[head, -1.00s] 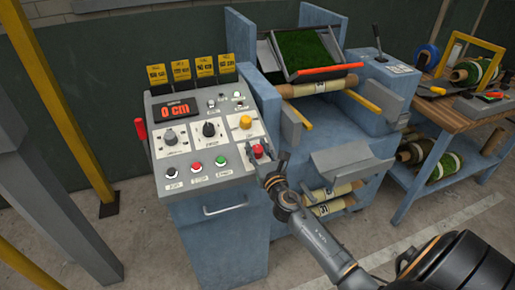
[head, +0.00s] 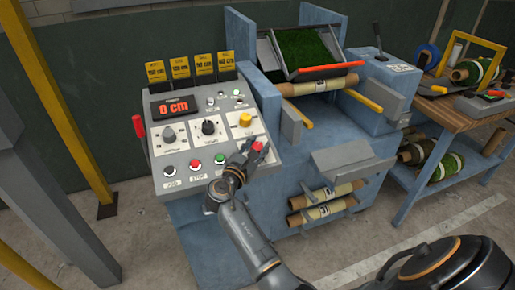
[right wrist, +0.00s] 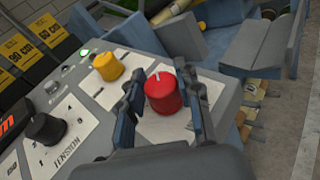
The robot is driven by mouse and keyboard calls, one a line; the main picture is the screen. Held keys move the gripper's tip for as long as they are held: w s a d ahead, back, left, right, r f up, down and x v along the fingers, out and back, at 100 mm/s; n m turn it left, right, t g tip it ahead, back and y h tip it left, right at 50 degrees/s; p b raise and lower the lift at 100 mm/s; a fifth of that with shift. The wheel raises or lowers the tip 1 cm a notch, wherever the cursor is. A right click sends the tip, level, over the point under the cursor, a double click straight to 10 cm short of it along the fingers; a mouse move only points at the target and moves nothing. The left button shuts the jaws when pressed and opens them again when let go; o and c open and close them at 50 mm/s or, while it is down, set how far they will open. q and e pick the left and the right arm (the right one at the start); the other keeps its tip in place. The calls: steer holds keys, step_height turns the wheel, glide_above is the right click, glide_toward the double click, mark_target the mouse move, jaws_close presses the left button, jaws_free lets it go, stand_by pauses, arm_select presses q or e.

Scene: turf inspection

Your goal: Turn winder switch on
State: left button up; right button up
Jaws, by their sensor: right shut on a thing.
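A grey control panel (head: 262,172) stands in the middle left of the head view. A red knob (head: 258,146) sits at its right side, below a yellow knob (head: 245,119). My right gripper (head: 248,150) is at the red knob, shut on it. In the right wrist view the red knob (right wrist: 163,92) lies between the two dark fingers and has a pale line on top. The yellow knob (right wrist: 108,66) is just to its left. The small labels are too blurred to read. My left gripper is not in view.
The panel also has a black knob (head: 209,128), small buttons, a red "0 cm" display (head: 176,107) and yellow cards (head: 203,63) along its back. A blue machine (head: 315,130) with green turf stands to the right, beside a wooden workbench (head: 455,118).

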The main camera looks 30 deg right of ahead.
mark_target(257, 145)
steer(key=shift+m+g+h, duration=0.3)
steer(key=shift+m+g, duration=0.3)
steer(key=o, duration=1.2)
step_height(257, 145, up, 10)
steer(key=shift+f, duration=0.1)
